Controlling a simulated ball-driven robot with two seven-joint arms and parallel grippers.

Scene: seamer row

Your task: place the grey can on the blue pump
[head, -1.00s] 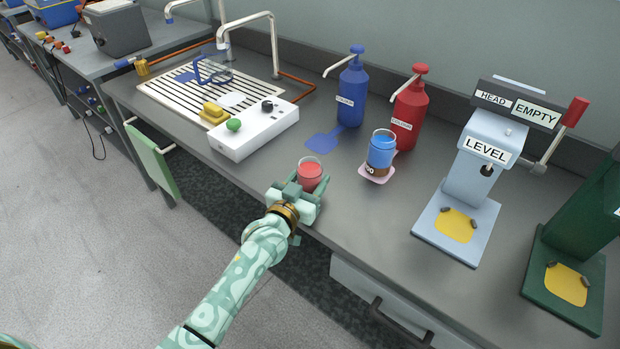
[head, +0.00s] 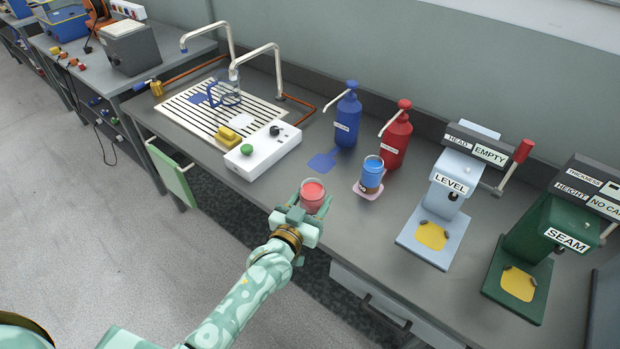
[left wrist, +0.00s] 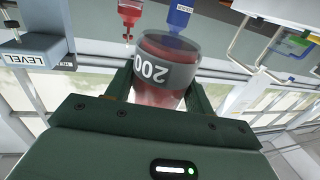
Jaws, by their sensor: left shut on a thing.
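My left gripper (head: 304,208) is shut on a clear can (head: 312,197) with red contents, near the table's front edge. In the left wrist view this can (left wrist: 165,72) has a dark grey band with "200" on it, its jaws on either side. The blue pump (head: 348,120) stands upright behind it, its spout pointing left, with a flat blue patch (head: 323,161) in front. The held can is in front of this patch and apart from it. The blue pump also shows in the left wrist view (left wrist: 180,17). My right gripper is not in view.
A red pump (head: 396,140) stands right of the blue one. Before it, a can with blue contents (head: 372,172) sits on a pink patch. A white box with a green knob (head: 262,152) is left; the LEVEL machine (head: 447,205) and green SEAM machine (head: 535,240) are right.

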